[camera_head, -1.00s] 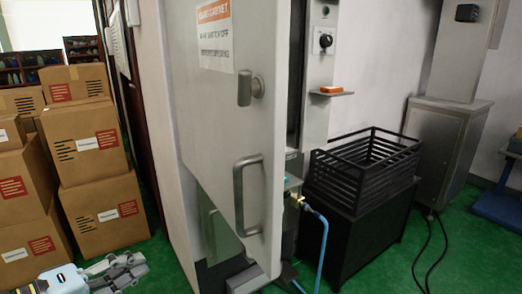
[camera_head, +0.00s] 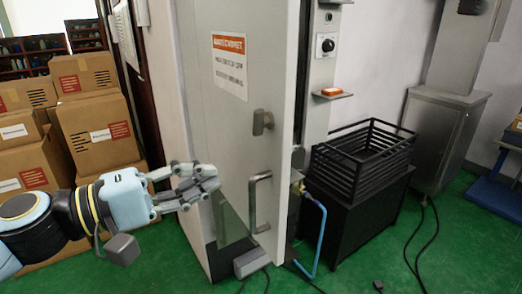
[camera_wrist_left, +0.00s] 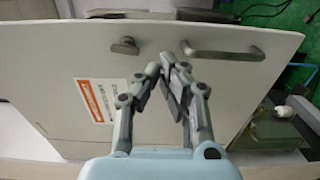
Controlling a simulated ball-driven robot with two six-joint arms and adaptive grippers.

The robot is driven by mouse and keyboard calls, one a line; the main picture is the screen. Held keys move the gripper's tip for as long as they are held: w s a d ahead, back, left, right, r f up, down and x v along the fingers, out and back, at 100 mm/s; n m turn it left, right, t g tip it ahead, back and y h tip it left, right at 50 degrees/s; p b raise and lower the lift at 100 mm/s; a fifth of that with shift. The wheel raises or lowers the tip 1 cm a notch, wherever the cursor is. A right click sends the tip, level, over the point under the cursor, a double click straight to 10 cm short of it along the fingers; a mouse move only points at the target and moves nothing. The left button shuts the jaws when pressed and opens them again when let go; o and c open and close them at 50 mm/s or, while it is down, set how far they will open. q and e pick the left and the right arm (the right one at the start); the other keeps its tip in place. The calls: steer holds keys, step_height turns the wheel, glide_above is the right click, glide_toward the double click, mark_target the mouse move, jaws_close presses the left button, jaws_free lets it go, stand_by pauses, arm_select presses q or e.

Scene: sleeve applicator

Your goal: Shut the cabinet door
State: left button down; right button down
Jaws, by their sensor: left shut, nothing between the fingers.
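The cabinet door (camera_head: 235,120) is a tall light-grey panel with an orange-and-white label (camera_head: 229,60), a small latch knob (camera_head: 262,122) and a D-shaped handle (camera_head: 260,202). It stands partly open, with a dark gap along its right edge. My left gripper (camera_head: 210,184) is shut and empty in front of the door's lower part, left of the handle. In the left wrist view the shut fingertips (camera_wrist_left: 170,68) lie over the door face (camera_wrist_left: 60,60) between knob and handle. I cannot tell whether they touch it. My right gripper is out of view.
Cardboard boxes (camera_head: 95,130) are stacked at the left behind my arm. A black slatted crate (camera_head: 365,155) sits on a black stand right of the cabinet. A blue hose (camera_head: 322,240) hangs near the door's lower right. Green floor in front is mostly clear.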

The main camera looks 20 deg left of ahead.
mark_target(274, 155)
arm_select(q)
steer(key=p+x, duration=0.4)
steer(key=x, duration=0.5)
steer(key=shift+w+d+r, duration=0.1)
steer(key=shift+r, duration=0.1)
steer(key=shift+w+d+f, duration=0.15)
steer(key=shift+w+d, duration=0.2)
